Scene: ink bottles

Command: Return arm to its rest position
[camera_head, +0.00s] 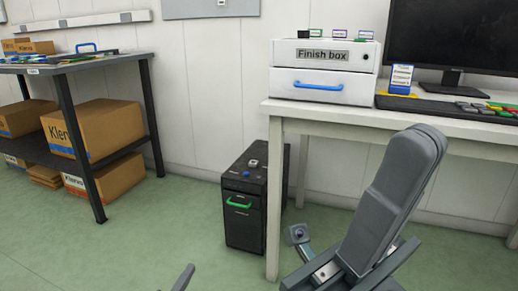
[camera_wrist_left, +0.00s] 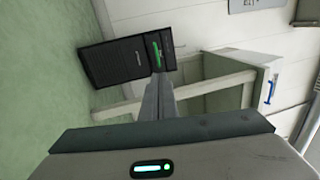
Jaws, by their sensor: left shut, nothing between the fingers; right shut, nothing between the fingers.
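My right gripper (camera_head: 422,148) stands large in the lower right of the head view, its fingers together and pointing up. It is shut and empty, in front of the white table. Only the tip of my left gripper (camera_head: 184,276) shows at the bottom edge of the head view, over the floor. In the left wrist view my left gripper (camera_wrist_left: 158,88) has its fingers together with nothing between them. It points towards the black cabinet (camera_wrist_left: 125,60), with a visible gap at the tips uncertain.
The black cabinet (camera_head: 244,226) with a green handle stands left of the white table (camera_head: 345,109). A dark shelf (camera_head: 75,148) with cartons stands left. Floor (camera_head: 130,245) between is clear.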

